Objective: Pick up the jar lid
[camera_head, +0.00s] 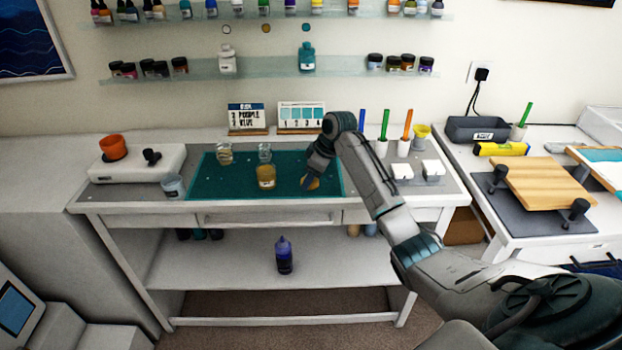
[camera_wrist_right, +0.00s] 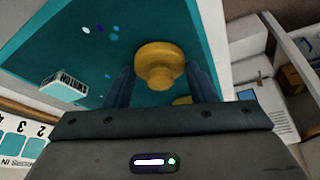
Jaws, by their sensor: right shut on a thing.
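The jar lid (camera_wrist_right: 158,55) is a round yellow-tan piece with a knob, seen large between my fingers in the right wrist view. It also shows in the head view (camera_head: 311,184) at the right part of the teal mat (camera_head: 220,186). My right gripper (camera_wrist_right: 160,77) is shut on the lid, one dark finger on each side. In the head view, my right gripper (camera_head: 309,178) reaches down to the mat; whether the lid touches the mat is not clear. A labelled amber jar (camera_head: 266,178) stands left of it. My left gripper is not in view.
Clear glass vessels (camera_head: 224,154) stand at the mat's back. A cup (camera_head: 173,187) and a white device with an orange cup (camera_head: 113,147) are left. Two small white blocks (camera_head: 402,171) and upright coloured sticks are right. Cards (camera_head: 301,115) stand behind.

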